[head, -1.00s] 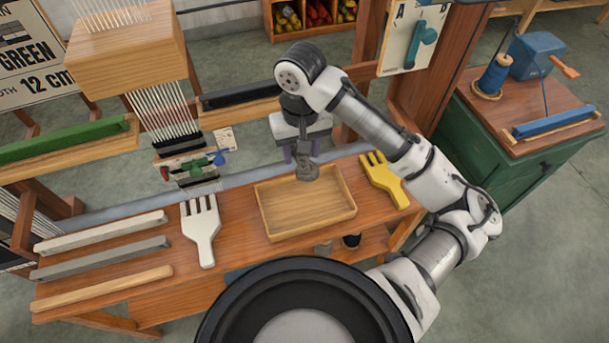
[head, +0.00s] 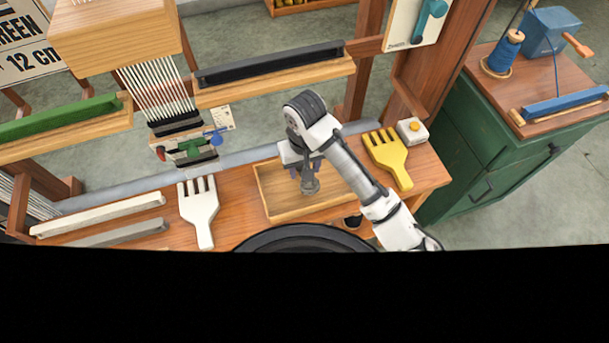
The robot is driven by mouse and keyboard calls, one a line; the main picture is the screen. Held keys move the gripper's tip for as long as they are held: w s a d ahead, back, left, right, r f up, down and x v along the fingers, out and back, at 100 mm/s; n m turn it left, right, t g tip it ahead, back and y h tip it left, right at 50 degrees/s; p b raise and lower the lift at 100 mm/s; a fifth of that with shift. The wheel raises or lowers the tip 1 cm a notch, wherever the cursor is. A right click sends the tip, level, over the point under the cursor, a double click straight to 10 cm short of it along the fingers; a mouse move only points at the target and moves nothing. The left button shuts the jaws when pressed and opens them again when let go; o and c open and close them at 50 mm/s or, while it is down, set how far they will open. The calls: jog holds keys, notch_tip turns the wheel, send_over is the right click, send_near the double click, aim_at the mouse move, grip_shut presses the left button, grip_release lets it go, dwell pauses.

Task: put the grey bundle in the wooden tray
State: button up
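The wooden tray (head: 277,203) is a shallow, light-brown box on the bench at the middle of the head view. The small grey bundle (head: 310,186) shows beneath my gripper (head: 305,177), between its purple-tinted fingers, and the gripper looks shut on it. Both appear over the inside of the tray, within its rim. I cannot tell whether the bundle touches the tray floor. My arm hides the tray's right part.
A white comb (head: 201,212) lies left of the tray. A loom beam (head: 275,80) stands behind. Black covers the picture's bottom.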

jog(key=shift+f+b, duration=0.4)
jog(key=shift+f, duration=1.65)
jog(key=shift+f, duration=0.25)
jog(key=o, duration=1)
jog(key=shift+r, duration=0.1)
jog(key=shift+c, duration=0.2)
jog(key=shift+r, duration=0.1)
notch_tip(320, 180, up, 12)
jog(key=shift+r+p, duration=0.1)
jog(key=shift+p, duration=1.1)
